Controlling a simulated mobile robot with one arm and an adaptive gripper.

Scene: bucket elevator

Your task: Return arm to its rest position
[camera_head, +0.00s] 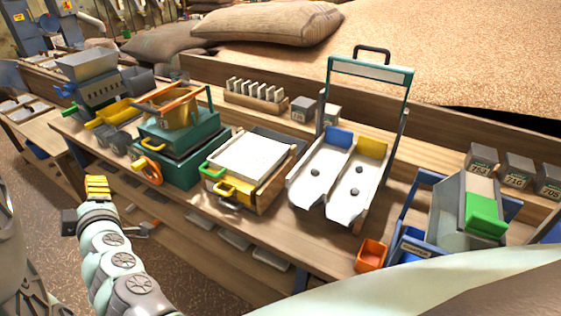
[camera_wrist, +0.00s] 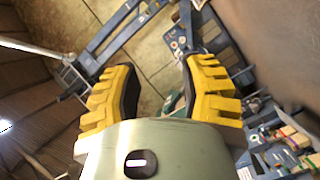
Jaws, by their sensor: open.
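My gripper (camera_head: 98,188) is at the left in the head view, at the end of my pale green arm. It is held in front of the workbench (camera_head: 262,228), apart from everything on it. In the wrist view the two yellow, ridged fingers of my gripper (camera_wrist: 155,92) stand wide apart with nothing between them. Behind them lie a pale floor and blue metal framework, seen at a tilt.
The bench carries a teal box machine (camera_head: 185,150), a white-topped tray unit (camera_head: 247,155), a twin white chute (camera_head: 337,170), an orange bin (camera_head: 371,255) and a grey hopper (camera_head: 88,66). Sacks (camera_head: 165,42) and a grain heap (camera_head: 430,45) lie behind. Brown floor (camera_head: 40,185) is open at left.

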